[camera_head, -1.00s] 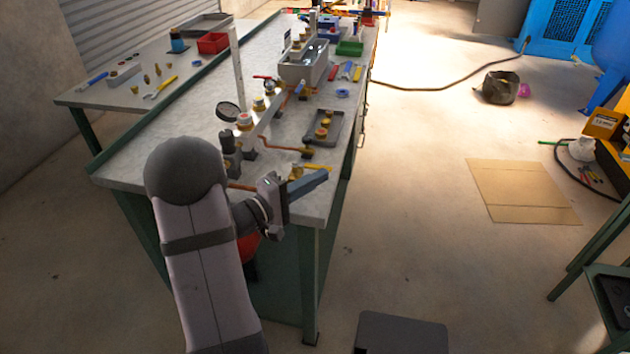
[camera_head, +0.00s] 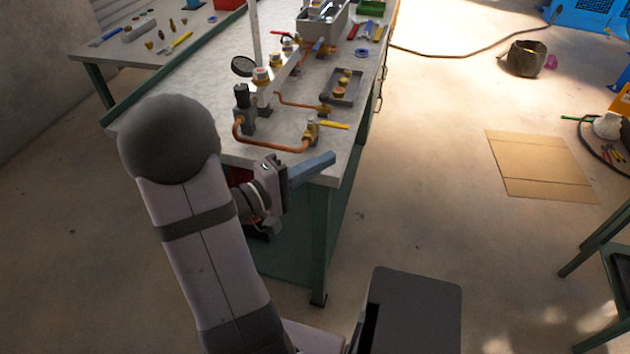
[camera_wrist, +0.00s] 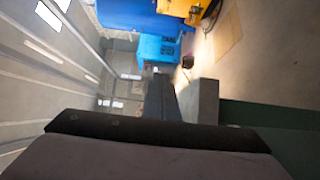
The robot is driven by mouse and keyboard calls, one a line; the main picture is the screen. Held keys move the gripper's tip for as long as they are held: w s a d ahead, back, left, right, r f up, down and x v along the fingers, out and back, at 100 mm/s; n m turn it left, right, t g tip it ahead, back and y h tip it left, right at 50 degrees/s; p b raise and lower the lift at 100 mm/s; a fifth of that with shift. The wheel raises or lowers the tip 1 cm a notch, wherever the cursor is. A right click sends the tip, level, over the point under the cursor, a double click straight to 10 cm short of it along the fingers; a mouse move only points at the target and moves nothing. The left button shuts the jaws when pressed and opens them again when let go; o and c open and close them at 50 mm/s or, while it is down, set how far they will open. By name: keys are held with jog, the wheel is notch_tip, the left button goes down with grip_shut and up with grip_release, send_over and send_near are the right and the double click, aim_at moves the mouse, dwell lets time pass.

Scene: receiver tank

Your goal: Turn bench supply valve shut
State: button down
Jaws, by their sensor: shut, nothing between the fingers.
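A brass valve (camera_head: 311,132) with a yellow lever (camera_head: 335,126) stands at the near right corner of the bench in the head view. The lever points right, toward the bench edge. A copper pipe (camera_head: 270,148) runs into the valve from the left. My gripper (camera_head: 332,158) is shut and empty, in front of and below the valve in the picture. Its fingers point right, and a gap shows between them and the lever. The wrist view shows the dark and grey fingers (camera_wrist: 180,100) together; the valve is not in that view.
The bench (camera_head: 205,105) carries a gauge (camera_head: 242,66), a grey tray (camera_head: 343,88) with brass parts and a smaller red-handled valve (camera_head: 289,35) farther back. The floor to the right is open, with flat cardboard (camera_head: 540,165) on it.

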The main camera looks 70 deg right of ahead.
jog(key=a+p, duration=0.5)
jog(key=p, duration=0.2)
jog(key=shift+r+p, duration=0.1)
jog(key=shift+p, duration=0.25)
jog(key=shift+a, duration=0.1)
